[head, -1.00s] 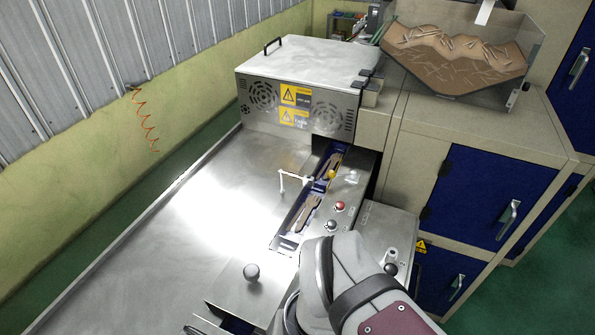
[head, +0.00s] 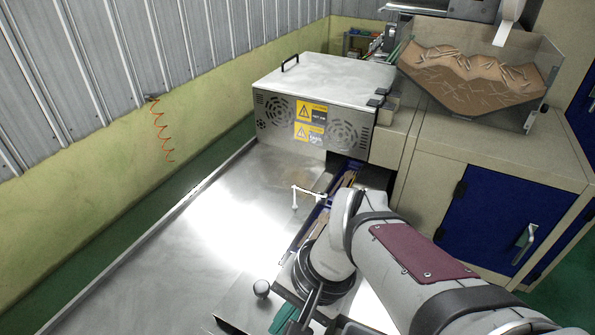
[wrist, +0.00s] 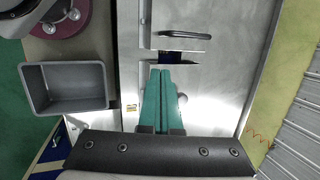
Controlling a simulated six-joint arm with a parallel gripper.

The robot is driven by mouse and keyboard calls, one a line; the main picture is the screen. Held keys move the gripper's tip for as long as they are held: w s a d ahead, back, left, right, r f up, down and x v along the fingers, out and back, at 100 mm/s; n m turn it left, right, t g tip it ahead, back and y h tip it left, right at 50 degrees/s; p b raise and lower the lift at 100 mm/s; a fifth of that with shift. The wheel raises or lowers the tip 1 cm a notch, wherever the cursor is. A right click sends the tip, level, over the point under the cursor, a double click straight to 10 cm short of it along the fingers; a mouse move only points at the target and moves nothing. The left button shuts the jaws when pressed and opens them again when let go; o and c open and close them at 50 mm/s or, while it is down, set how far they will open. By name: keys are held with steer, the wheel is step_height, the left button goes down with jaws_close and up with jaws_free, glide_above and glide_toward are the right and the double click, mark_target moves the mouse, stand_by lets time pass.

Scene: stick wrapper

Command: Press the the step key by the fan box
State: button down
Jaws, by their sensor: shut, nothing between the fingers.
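The fan box (head: 315,105) is a steel cover with round fan grilles and yellow warning labels, at the upper middle of the head view. The step key cannot be made out now; my arm covers the panel with buttons in front of the fan box. My gripper (head: 283,318) shows as teal fingers at the bottom of the head view, well in front of the fan box. In the wrist view its two teal fingers (wrist: 160,72) are together with nothing between them, above the steel surface.
A round knob (head: 262,288) is close to my gripper. A thin white bracket (head: 296,194) stands beside the feed channel. The steel table (head: 165,240) at left is clear.

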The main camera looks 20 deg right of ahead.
steer(key=w+d+m+t+y, duration=0.1)
steer(key=w+d+m+t, duration=0.2)
steer(key=w, duration=0.4)
steer(key=w+d+m+t+y, duration=0.1)
steer(key=w+d+m, duration=0.3)
steer(key=w+d, duration=0.3)
steer(key=w+d+f+m+t+h, duration=0.1)
steer(key=w+d+f+m, duration=0.1)
steer(key=d, duration=0.4)
steer(key=w+d+f+m+t+h, duration=0.1)
steer(key=w+d+f+m+t, duration=0.1)
steer(key=w+d, duration=0.3)
steer(key=shift+w+d+f+m, duration=0.4)
steer(key=shift+d+f+m, duration=0.05)
steer(key=shift+d+m, duration=0.45)
steer(key=shift+f, duration=4.4)
steer(key=shift+f, duration=0.4)
